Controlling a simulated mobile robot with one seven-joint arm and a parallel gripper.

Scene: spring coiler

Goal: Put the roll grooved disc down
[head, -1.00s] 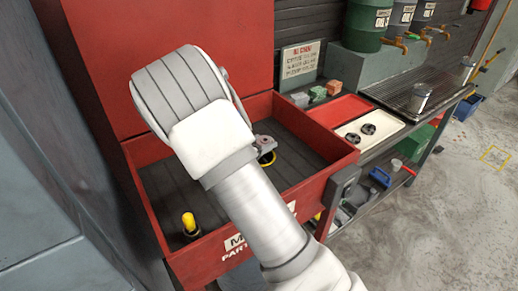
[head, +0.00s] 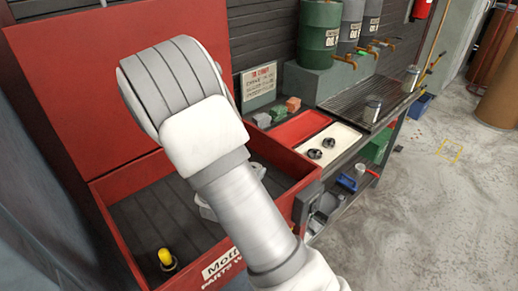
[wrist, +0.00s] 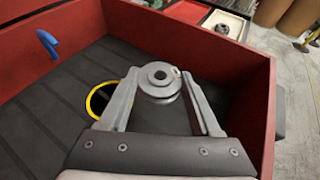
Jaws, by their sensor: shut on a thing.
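The roll grooved disc (wrist: 158,78) is a grey round disc with a centre hole, seen in the wrist view. My gripper (wrist: 160,94) is shut on it, with one finger on each side. They are above the dark ribbed floor of the red parts washer (wrist: 50,95), inside its walls. I cannot tell the height of the disc above the floor. In the head view my arm hides the disc and most of the gripper, over the red washer (head: 100,195).
A yellow-topped part (head: 166,258) stands in the washer's front left. Right of the washer are a red tray (head: 298,128) and a cream tray (head: 340,136) with two dark parts.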

